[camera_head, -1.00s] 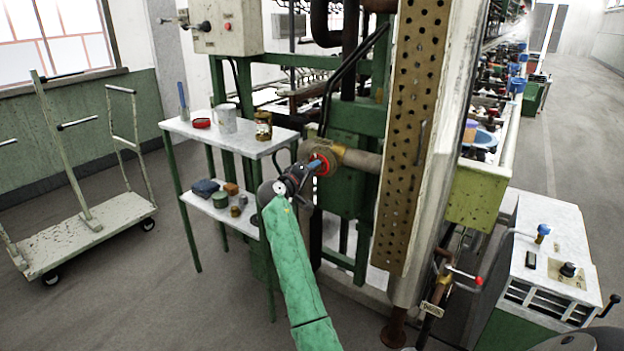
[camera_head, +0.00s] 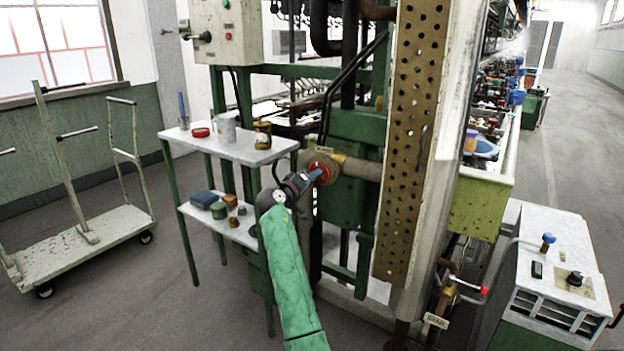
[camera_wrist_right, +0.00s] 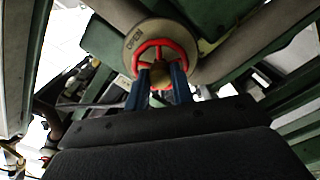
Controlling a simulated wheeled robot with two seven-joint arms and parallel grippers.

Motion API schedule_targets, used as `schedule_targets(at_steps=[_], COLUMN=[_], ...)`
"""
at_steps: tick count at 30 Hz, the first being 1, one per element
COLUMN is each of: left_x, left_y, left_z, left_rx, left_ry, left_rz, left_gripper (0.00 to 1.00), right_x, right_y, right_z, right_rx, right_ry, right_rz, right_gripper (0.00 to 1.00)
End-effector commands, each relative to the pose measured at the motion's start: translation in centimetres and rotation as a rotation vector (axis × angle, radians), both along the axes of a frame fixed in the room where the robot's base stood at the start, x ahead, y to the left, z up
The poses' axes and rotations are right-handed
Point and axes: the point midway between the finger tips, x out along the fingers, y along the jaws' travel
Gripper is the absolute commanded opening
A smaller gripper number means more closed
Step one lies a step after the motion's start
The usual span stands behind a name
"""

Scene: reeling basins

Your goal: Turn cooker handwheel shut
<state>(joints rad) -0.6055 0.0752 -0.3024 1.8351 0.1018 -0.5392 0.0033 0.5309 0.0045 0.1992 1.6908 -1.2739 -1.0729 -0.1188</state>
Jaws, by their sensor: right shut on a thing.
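The red cooker handwheel (camera_head: 320,170) sits on a brass valve at the end of a horizontal pipe, left of the perforated brown panel. It also shows in the right wrist view (camera_wrist_right: 160,46), in front of a round plate marked "OPEN". My right gripper (camera_head: 313,176) has its blue fingers at the wheel, shut on its lower rim; the fingers (camera_wrist_right: 158,82) show on either side of the hub's underside in the wrist view. The fingers partly hide the wheel. My left gripper is not in view.
A white two-tier shelf (camera_head: 190,143) with cans and small items stands close left of my right arm. A flatbed cart (camera_head: 80,240) is at the far left. A white control cabinet (camera_head: 560,245) stands at right. Floor between cart and shelf is clear.

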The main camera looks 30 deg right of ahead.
Motion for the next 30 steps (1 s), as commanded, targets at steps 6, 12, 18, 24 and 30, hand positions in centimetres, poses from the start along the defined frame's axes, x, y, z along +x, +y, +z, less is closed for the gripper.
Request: schedule_targets(at_steps=[6, 12, 18, 24, 30], left_x=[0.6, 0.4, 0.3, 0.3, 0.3], left_y=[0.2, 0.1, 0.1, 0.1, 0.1], left_z=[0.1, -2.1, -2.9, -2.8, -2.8], left_rx=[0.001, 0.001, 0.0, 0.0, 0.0], left_ry=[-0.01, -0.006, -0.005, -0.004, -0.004], left_rz=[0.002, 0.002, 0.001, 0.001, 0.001], left_gripper=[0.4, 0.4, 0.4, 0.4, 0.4], right_x=[0.1, 0.1, 0.1, 0.1, 0.1], right_y=[0.0, 0.0, 0.1, 0.1, 0.0], right_z=[-0.1, -0.5, 0.0, 0.1, 0.1], right_rx=[0.002, 0.032, 0.059, 0.059, 0.058], right_ry=[-0.005, -0.08, -0.146, -0.145, -0.145], right_rz=[0.001, 0.002, 0.003, 0.003, 0.002], right_gripper=[0.01, 0.01, 0.01, 0.35, 0.4])
